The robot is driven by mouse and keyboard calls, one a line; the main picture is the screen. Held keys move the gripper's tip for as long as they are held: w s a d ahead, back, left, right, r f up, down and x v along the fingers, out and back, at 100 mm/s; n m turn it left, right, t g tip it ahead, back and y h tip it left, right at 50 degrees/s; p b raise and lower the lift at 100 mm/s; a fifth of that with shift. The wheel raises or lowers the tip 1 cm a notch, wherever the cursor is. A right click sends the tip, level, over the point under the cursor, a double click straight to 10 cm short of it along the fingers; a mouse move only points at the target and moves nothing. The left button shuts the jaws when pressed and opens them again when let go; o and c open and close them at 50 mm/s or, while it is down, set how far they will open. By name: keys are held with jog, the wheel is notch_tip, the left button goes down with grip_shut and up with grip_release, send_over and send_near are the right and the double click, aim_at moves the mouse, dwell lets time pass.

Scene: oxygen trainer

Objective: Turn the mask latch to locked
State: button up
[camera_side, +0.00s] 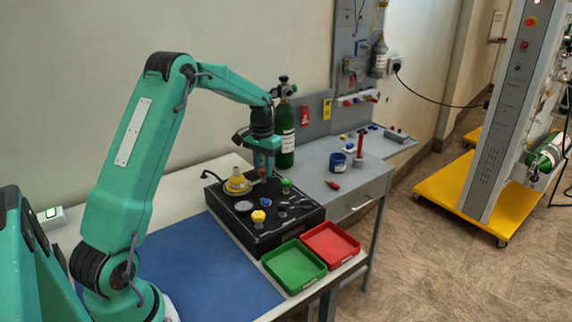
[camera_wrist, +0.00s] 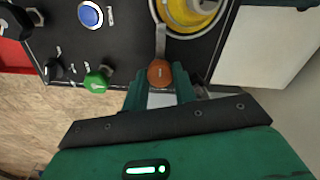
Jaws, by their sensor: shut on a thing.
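The mask latch is a flat grey lever with a round orange-brown knob (camera_wrist: 159,73) at its end. In the wrist view it runs from the rim of the yellow mask seat (camera_wrist: 188,14) down to my gripper (camera_wrist: 160,88). My gripper is shut on the latch knob, with a green finger at each side of it. In the side view my gripper (camera_side: 264,171) reaches down to the back part of the black trainer panel (camera_side: 262,237), just right of the yellow mask piece (camera_side: 237,184). The fingers partly hide the latch there. The lettering on the knob is too small to read.
The panel also bears a green knob (camera_wrist: 96,82), a blue button (camera_wrist: 90,15) and a yellow knob (camera_side: 258,216). A green tray (camera_side: 294,285) and a red tray (camera_side: 330,259) lie in front. A green cylinder (camera_side: 285,135) stands behind my gripper. The blue mat (camera_side: 215,265) is clear.

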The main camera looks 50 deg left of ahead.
aim_at(263, 169)
jog(key=shift+m, duration=0.6)
jog(key=shift+r, duration=0.1)
jog(key=o, duration=1)
jog(key=shift+r, duration=0.1)
jog(key=shift+r, duration=3.8)
